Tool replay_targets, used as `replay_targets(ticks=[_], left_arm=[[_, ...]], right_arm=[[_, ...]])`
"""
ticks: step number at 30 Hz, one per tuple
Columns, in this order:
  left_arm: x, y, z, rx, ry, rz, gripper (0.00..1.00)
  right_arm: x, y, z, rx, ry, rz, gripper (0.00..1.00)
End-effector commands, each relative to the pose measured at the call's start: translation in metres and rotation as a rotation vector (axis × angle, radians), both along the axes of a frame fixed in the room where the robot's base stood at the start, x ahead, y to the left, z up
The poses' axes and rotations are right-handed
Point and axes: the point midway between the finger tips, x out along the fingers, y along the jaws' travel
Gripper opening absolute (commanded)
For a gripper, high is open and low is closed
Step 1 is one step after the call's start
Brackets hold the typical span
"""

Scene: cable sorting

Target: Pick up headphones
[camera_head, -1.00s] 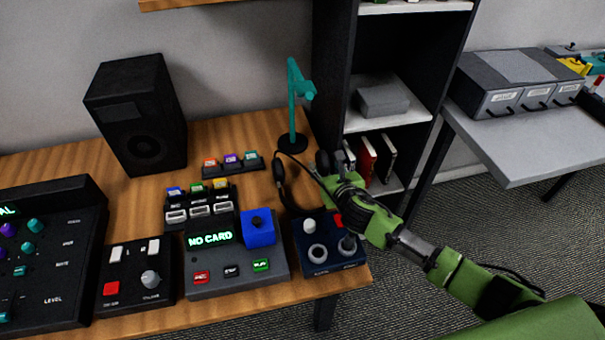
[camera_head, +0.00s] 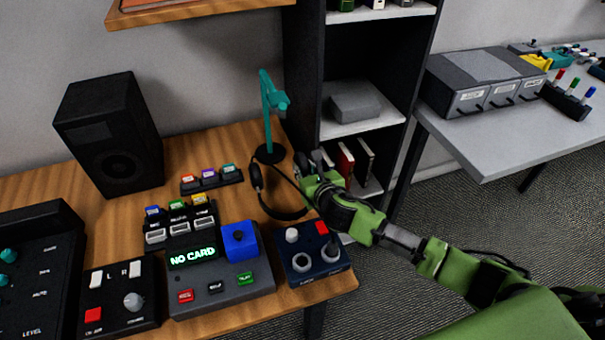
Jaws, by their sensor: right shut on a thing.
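The black headphones (camera_head: 284,213) are at the right end of the wooden desk, in front of the teal stand. Their band curves toward the front and one ear cup (camera_head: 256,178) shows at the left. My right gripper (camera_head: 312,165) is at the right side of the headphones, over the desk's right edge, and is shut on them. Its fingers and palm hide the right part of the headphones. I cannot tell whether the headphones touch the desk. My left gripper is not in view.
The teal stand (camera_head: 268,115) rises behind the headphones. A black control box with knobs (camera_head: 311,256) and a "NO CARD" console (camera_head: 215,275) lie in front. A black speaker (camera_head: 112,135) stands at the left. A dark shelf (camera_head: 306,60) and a grey table (camera_head: 500,150) are to the right.

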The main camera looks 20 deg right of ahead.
Motion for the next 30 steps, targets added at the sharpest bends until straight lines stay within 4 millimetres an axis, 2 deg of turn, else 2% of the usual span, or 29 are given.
replay_targets(ticks=[1, 10, 15, 21, 30], left_arm=[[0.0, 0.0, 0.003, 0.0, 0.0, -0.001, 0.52], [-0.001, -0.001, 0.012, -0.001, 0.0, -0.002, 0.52], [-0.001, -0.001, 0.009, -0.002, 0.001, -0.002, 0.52], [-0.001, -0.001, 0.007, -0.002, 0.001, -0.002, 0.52], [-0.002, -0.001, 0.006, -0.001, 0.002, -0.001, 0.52]], right_arm=[[-0.002, -0.002, 0.012, 0.0, -0.005, 0.001, 0.0], [-0.046, -0.021, 0.068, -0.002, -0.005, 0.003, 0.0], [-0.083, -0.037, 0.081, -0.003, 0.0, 0.002, 0.0], [-0.113, -0.051, 0.096, -0.003, -0.001, 0.001, 0.0], [-0.127, -0.057, 0.105, 0.0, -0.002, 0.0, 0.0]])
